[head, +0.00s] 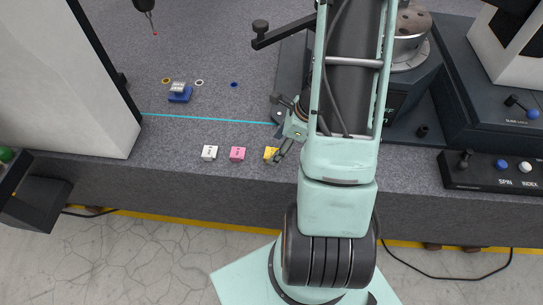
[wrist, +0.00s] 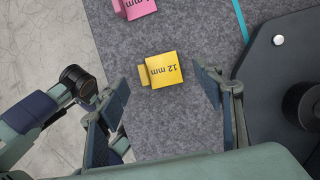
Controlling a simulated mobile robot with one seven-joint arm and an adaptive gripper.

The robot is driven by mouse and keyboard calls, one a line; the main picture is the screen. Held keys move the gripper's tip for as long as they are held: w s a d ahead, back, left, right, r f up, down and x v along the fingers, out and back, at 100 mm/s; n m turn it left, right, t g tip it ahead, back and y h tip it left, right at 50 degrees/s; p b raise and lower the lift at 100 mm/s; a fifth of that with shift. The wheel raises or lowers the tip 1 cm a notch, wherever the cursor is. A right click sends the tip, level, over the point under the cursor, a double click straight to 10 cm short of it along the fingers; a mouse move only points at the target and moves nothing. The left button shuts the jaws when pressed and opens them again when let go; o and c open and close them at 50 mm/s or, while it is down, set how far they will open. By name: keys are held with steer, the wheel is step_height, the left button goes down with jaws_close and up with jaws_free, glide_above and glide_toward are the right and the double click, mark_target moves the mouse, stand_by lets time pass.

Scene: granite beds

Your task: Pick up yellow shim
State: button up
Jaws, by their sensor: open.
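The yellow shim (wrist: 163,71) lies flat on the grey granite, marked "12 mm", with a small tab on its left side in the wrist view. In the head view the yellow shim (head: 270,153) sits at the right end of a row near the front edge, partly behind my gripper. My gripper (wrist: 158,88) is open and empty, its two fingers apart on either side of the shim's lower edge in the picture. In the head view my gripper (head: 279,153) is close to the shim. Contact with the shim cannot be told.
A pink shim (head: 238,154) and a white shim (head: 209,153) lie left of the yellow one. A cyan line (head: 205,119) runs behind them. A blue block (head: 180,95) with a grey piece on it stands farther back. A dark machine base (wrist: 285,80) stands to the right.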

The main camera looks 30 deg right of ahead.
mark_target(271, 154)
steer(key=shift+x, duration=1.5)
steer(key=shift+c, duration=0.4)
steer(key=c, duration=1.2)
